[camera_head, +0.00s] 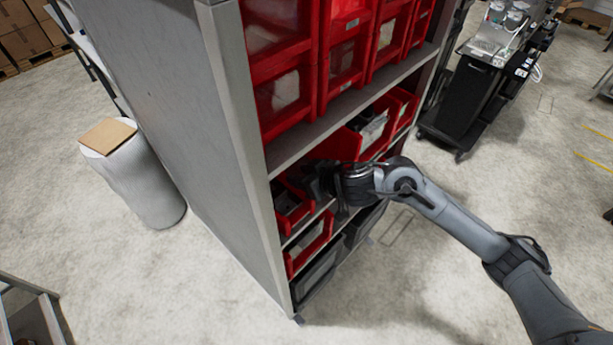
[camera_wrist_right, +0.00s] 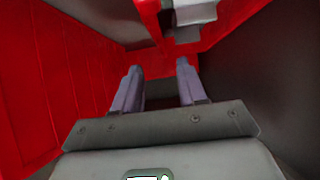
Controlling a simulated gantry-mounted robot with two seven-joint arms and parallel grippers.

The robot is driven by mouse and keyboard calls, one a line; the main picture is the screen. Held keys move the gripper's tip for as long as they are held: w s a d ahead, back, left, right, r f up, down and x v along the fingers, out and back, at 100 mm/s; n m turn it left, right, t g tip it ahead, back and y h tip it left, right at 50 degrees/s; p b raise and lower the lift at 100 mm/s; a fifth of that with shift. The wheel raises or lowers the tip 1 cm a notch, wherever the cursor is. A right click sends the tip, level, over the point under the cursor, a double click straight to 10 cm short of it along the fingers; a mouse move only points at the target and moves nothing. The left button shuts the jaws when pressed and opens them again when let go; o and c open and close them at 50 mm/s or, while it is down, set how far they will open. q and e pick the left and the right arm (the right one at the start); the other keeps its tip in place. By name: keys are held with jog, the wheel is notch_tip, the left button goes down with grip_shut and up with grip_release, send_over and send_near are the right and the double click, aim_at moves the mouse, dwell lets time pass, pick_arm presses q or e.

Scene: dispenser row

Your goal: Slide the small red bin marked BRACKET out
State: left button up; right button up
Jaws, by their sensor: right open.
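Several red bins sit on the shelves of a grey rack; I cannot read the word BRACKET on any of them. A small red bin (camera_head: 293,222) with dark contents stands at the left end of a lower shelf, partly behind my right gripper. My right gripper (camera_head: 312,180) reaches in at this shelf, just above and beside that bin. In the right wrist view my right gripper (camera_wrist_right: 157,68) has its two fingers apart with nothing between them. A red bin edge (camera_wrist_right: 155,22) with a pale label holder lies just beyond the fingertips. My left gripper is out of view.
The grey rack side panel (camera_head: 180,110) stands left of the bins. Another red bin (camera_head: 312,247) sits one level lower, with larger red bins (camera_head: 275,70) above. A red wall (camera_wrist_right: 50,85) is close at left in the wrist view.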

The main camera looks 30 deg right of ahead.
aim_at(284, 174)
jog(key=b+x, duration=0.1)
jog(key=x, duration=0.7)
jog(key=shift+w+a+f, duration=0.15)
jog(key=shift+w+f, duration=0.05)
jog(key=shift+c, duration=0.4)
grip_shut()
